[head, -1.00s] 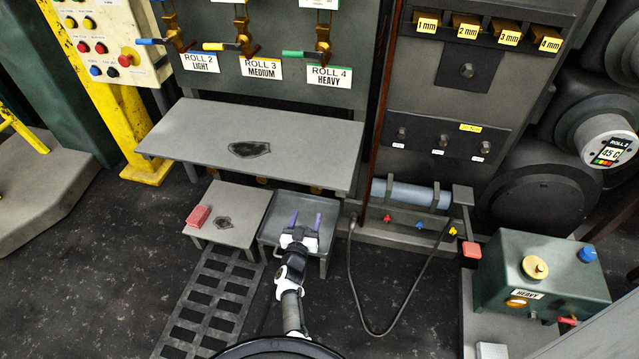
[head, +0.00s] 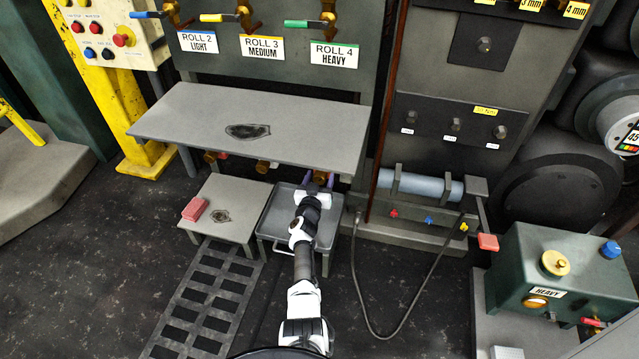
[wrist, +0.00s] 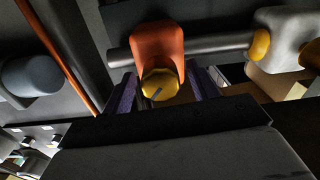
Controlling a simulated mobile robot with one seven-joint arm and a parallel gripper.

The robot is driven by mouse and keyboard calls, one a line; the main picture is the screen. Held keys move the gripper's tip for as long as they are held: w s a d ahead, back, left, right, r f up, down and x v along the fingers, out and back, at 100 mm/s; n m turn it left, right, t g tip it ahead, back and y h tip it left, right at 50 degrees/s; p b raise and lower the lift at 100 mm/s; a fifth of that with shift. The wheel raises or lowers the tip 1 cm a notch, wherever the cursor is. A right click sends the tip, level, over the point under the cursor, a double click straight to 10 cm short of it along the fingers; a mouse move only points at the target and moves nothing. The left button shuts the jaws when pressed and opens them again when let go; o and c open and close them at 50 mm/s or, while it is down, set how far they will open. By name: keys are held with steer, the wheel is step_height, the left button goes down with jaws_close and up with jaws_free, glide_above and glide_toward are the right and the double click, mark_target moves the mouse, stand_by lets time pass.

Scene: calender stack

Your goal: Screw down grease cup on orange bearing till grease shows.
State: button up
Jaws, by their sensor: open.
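The orange bearing (wrist: 158,45) sits on a grey shaft in the wrist view, with the brass grease cup (wrist: 160,83) on its near end. The cup has a grey line across its face. My gripper (wrist: 162,92) is open, with one purple finger to each side of the cup. I cannot tell whether either finger touches it. No grease is visible around the cup. In the head view my gripper (head: 319,181) reaches under the front edge of the grey shelf, which hides the bearing.
A pale bearing (wrist: 283,37) with brass caps is on the same shaft to the right. The grey shelf (head: 300,140) is above my gripper. A grey tray (head: 275,229) lies beneath my arm, and a low table (head: 232,190) with a red block (head: 195,209) stands to its left.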

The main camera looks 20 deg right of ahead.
steer(key=shift+w+d, duration=0.1)
steer(key=shift+c, duration=0.2)
steer(key=c, duration=0.9)
steer(key=shift+c, duration=0.2)
steer(key=m+b, duration=0.1)
steer(key=m, duration=0.2)
steer(key=shift+f, duration=0.1)
steer(key=m+b, duration=0.1)
steer(key=m, duration=0.3)
steer(key=shift+m+b, duration=0.3)
steer(key=shift+b, duration=0.05)
steer(key=o, duration=1)
